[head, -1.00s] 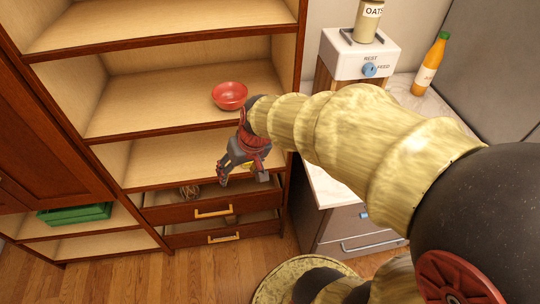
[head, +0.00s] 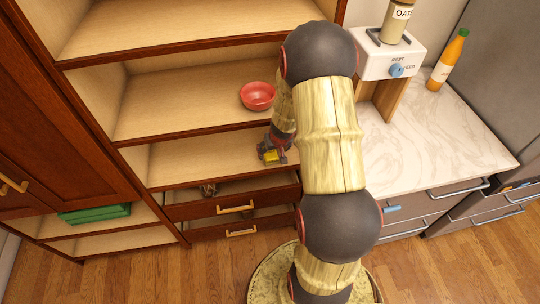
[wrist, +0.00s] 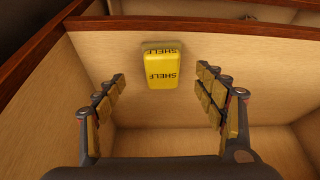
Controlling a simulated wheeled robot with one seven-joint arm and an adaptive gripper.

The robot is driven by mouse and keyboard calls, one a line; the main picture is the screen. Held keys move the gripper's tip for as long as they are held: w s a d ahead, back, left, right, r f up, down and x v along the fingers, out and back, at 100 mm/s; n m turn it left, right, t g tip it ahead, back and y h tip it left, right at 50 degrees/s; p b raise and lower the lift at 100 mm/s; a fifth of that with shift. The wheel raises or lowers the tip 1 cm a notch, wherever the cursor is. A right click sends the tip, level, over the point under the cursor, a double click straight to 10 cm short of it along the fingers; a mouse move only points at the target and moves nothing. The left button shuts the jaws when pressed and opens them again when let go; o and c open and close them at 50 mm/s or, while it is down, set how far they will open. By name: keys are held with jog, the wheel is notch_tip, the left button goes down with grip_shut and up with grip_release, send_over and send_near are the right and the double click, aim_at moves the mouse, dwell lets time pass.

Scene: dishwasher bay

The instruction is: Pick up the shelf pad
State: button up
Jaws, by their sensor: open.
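The shelf pad (wrist: 162,68) is a small yellow block with SHELF printed on it. In the wrist view it is against a light wood surface, upper middle, apart from the fingers. My gripper (wrist: 161,84) is open and empty, one finger to each side of the pad's line, with the pad ahead between the tips. In the head view my gripper (head: 272,154) is at the shelf opening above the drawers. A yellow patch shows there, but I cannot tell whether it is the pad. My own arm hides part of that opening.
A red bowl (head: 257,96) stands on the shelf above my gripper. Two drawers (head: 228,208) stand slightly open below. A green box (head: 95,214) is at lower left. A dispenser (head: 392,58) and a bottle (head: 448,62) stand on the mostly clear counter (head: 445,145).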

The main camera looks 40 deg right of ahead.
aim_at(272, 156)
jog(key=b+x, duration=0.1)
jog(key=x, duration=0.1)
jog(key=b+x, duration=0.1)
jog(key=x, duration=0.1)
jog(key=b+x, duration=0.1)
jog(key=x, duration=0.1)
jog(key=shift+s+a+f, duration=0.1)
jog(key=shift+a+f, duration=0.15)
jog(key=shift+f, duration=0.05)
jog(key=shift+r, duration=0.1)
jog(key=shift+c, duration=0.9)
jog(key=c, duration=1.1)
